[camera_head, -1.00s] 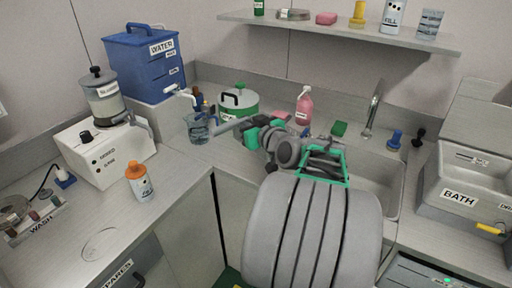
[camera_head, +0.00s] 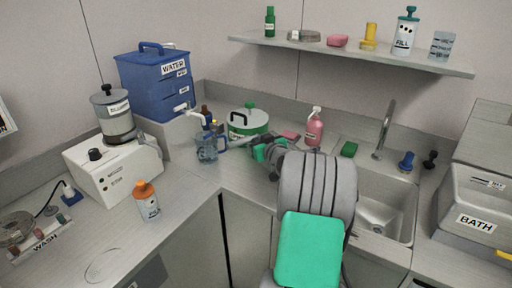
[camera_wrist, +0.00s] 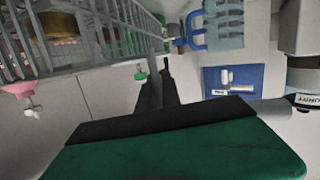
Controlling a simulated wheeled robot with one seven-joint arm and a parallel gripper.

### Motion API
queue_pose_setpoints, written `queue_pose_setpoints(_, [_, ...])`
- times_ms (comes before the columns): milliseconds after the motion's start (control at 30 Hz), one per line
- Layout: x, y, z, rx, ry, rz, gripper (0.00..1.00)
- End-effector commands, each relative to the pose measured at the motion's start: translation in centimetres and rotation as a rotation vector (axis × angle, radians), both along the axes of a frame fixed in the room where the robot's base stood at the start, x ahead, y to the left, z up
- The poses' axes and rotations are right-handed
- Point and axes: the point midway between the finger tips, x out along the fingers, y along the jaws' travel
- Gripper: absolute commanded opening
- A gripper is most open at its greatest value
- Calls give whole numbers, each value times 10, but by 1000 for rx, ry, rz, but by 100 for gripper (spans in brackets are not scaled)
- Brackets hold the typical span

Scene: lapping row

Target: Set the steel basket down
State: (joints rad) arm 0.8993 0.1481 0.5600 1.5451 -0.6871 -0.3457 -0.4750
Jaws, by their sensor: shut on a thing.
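The steel basket (camera_wrist: 95,42) is a grey wire grid across the upper left of the wrist view, cut off by the frame edge. My gripper (camera_wrist: 165,68) has its dark fingers shut at the basket's near rim. What lies below the basket is hidden, so I cannot tell whether it touches a surface. In the head view my arm covers most of this area. The gripper's green body (camera_head: 268,152) shows beside the lidded pot, and I cannot make out the basket clearly there.
The blue water tank (camera_head: 155,80) is behind left. The sink (camera_head: 385,215) and bath (camera_head: 475,205) are right.

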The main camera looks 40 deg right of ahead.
Motion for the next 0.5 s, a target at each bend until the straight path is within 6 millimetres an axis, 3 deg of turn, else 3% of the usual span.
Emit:
queue_pose_setpoints(267, [8, -4, -36, -2, -2, -1, 0])
queue_pose_setpoints(500, [8, -4, -38, -4, -3, -1, 0])
